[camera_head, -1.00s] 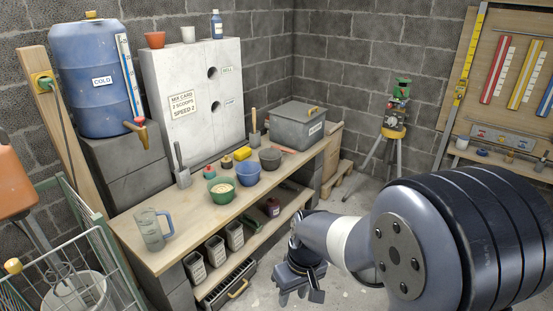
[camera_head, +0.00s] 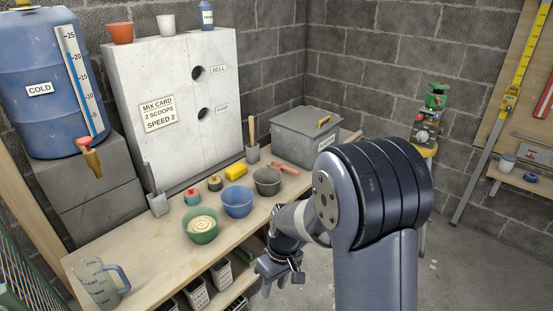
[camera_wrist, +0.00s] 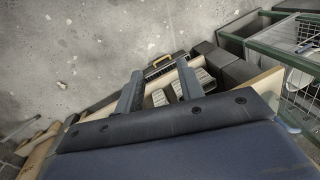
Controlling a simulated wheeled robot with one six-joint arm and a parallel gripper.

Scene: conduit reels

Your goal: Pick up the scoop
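Two upright hand tools stand at the back of the wooden bench. One is a grey tool with a dark handle (camera_head: 158,204), in front of the pale panel. The other has a grey head and a wooden handle (camera_head: 252,135), left of the grey lidded box. I cannot tell for sure which is the scoop. My gripper (camera_head: 282,284) hangs beyond the bench's front edge, apart from both tools. In the wrist view my gripper (camera_wrist: 160,70) shows two fingers spread apart with nothing between them; neither tool is recognisable there.
Bins stand on the shelf below.

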